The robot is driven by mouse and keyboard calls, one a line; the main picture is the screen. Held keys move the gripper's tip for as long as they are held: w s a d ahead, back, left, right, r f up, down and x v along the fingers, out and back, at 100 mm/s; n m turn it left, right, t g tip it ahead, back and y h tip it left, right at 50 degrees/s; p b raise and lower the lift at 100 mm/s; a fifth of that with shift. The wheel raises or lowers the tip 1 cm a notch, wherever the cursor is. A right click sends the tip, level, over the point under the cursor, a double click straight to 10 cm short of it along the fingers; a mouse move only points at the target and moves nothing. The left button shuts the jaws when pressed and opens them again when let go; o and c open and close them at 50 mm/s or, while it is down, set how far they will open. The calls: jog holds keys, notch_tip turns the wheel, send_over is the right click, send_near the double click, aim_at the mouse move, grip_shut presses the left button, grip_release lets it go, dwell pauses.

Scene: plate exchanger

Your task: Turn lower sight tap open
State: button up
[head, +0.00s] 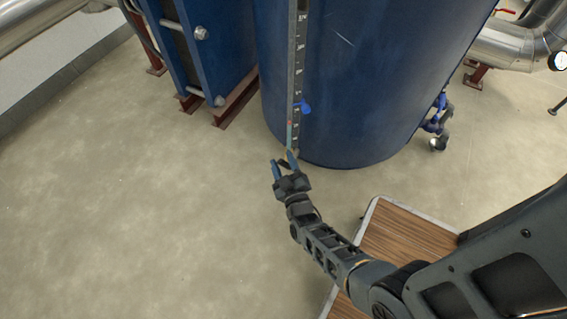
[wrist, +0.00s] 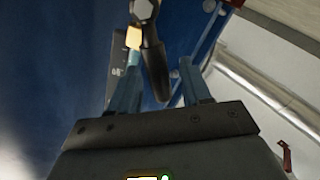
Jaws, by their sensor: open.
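My gripper (head: 283,158) is open at the foot of the sight gauge (head: 296,75), a scaled strip on the blue tank. In the wrist view, my gripper (wrist: 160,65) has a finger on each side of a dark lever (wrist: 154,68), which looks like the handle of the lower sight tap. The lever hangs from a round grey metal body (wrist: 144,10) and slants slightly. A gap shows between the lever and the right finger; whether the left finger touches it I cannot tell. In the head view the tap is too small and covered to make out.
The blue tank (head: 365,80) stands right behind the gauge. A blue tab (head: 305,107) sticks out higher on the gauge. A blue plate pack (head: 205,40) stands to the left on red-brown feet. A wooden step (head: 400,240) lies at lower right. The floor (head: 130,190) at left is clear.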

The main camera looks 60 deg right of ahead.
jog(key=shift+c, duration=0.3)
grip_shut()
